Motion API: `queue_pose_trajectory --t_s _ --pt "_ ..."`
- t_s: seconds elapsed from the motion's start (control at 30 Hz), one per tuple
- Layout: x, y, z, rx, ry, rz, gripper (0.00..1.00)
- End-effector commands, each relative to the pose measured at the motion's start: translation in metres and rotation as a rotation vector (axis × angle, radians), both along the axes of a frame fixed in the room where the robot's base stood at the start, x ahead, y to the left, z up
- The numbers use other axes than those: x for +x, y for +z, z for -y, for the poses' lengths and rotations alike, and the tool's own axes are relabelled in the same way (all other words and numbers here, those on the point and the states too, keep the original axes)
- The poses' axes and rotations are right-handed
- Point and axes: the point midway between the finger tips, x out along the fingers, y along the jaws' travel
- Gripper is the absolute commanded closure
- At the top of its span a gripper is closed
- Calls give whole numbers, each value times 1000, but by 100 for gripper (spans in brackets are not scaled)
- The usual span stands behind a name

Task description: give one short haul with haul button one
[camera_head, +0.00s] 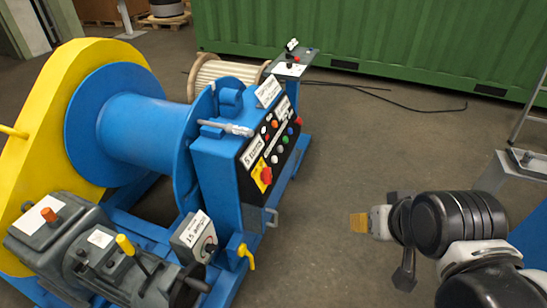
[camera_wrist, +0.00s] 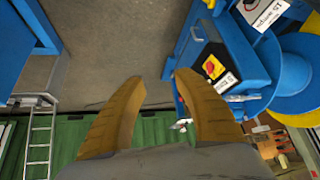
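The black control panel (camera_head: 270,146) sits on the slanted face of the blue winch housing (camera_head: 215,165). The labels are too small to tell which is haul button one. My gripper (camera_head: 358,222) is to the right of the panel, well apart from it, over open floor. In the wrist view its two tan fingers (camera_wrist: 163,82) are apart with nothing between them. There the red knob (camera_wrist: 209,66) shows beyond the right finger; most buttons are hidden.
The blue winch drum (camera_head: 135,130) and yellow guard (camera_head: 30,150) stand left, with a grey motor (camera_head: 85,250) in front. A small blue stand (camera_head: 291,67) with controls is behind the panel. A green container (camera_head: 400,40) closes the back. The floor between panel and gripper is clear.

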Motion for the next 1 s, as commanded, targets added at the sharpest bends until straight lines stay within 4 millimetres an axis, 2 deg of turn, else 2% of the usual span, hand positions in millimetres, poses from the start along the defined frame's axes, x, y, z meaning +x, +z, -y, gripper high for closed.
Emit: queue_pose_trajectory --t_s 0.4,0.43,0.53,0.57,1.0 --pt "0 0 0 0 0 0 62" --pt "0 0 0 0 0 0 66" --pt "0 0 0 0 0 0 97" --pt "0 0 0 0 0 0 100" --pt "0 0 0 0 0 0 100"
